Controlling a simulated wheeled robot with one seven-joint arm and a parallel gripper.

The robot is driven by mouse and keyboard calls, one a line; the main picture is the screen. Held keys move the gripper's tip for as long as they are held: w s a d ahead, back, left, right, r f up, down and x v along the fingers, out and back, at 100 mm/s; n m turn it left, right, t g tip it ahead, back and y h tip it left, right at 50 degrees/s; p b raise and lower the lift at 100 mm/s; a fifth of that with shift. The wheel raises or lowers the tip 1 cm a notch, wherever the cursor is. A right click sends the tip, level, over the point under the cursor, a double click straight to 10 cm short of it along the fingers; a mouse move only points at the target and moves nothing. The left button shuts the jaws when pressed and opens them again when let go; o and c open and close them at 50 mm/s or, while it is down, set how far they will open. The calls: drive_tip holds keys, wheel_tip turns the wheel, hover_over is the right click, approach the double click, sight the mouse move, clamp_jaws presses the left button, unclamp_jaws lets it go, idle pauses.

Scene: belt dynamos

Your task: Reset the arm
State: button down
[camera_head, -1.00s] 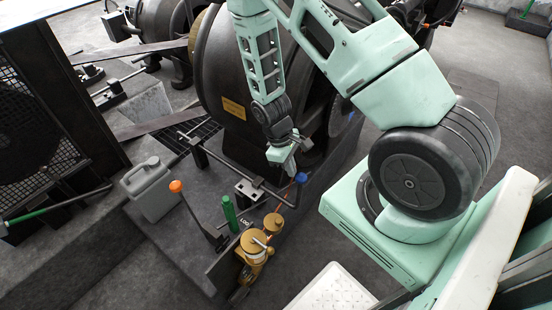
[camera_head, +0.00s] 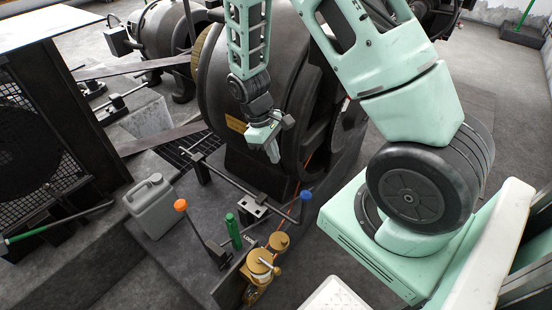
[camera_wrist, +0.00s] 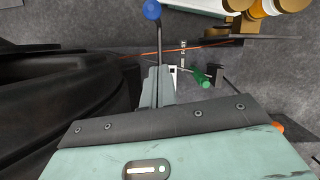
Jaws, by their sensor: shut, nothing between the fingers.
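My gripper (camera_head: 272,150) hangs in front of the large dark dynamo (camera_head: 235,85) in the head view, above the bar with the blue end knob. It is shut and empty, and its fingers point down. In the wrist view my gripper (camera_wrist: 160,88) shows as a pale narrow pair of fingers. Beyond its tips is a dark lever with a blue knob (camera_wrist: 152,10). The fingers appear apart from the bar, though the exact gap is hard to judge.
A blue knob (camera_head: 306,195), an orange-topped lever (camera_head: 181,205), a green handle (camera_head: 233,231) and brass cups (camera_head: 260,263) stand on the plinth. A grey jug (camera_head: 152,207) stands at left. A dark mesh-fronted cabinet (camera_head: 50,125) is at far left.

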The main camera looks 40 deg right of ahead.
idle(0.5)
drive_tip(key=s+a+r+n+t+y+p, duration=0.1)
drive_tip(key=s+a+r, duration=0.3)
drive_tip(key=a+r, duration=0.55)
drive_tip(key=s+a+r+n+t+y+p, duration=0.1)
drive_tip(key=s+a+r, duration=0.3)
drive_tip(key=a+r, duration=0.5)
drive_tip(key=s+a+r+n+t+p, duration=0.1)
drive_tip(key=s+a+r, duration=0.3)
drive_tip(key=s, duration=0.5)
drive_tip(key=shift+a+r, duration=0.25)
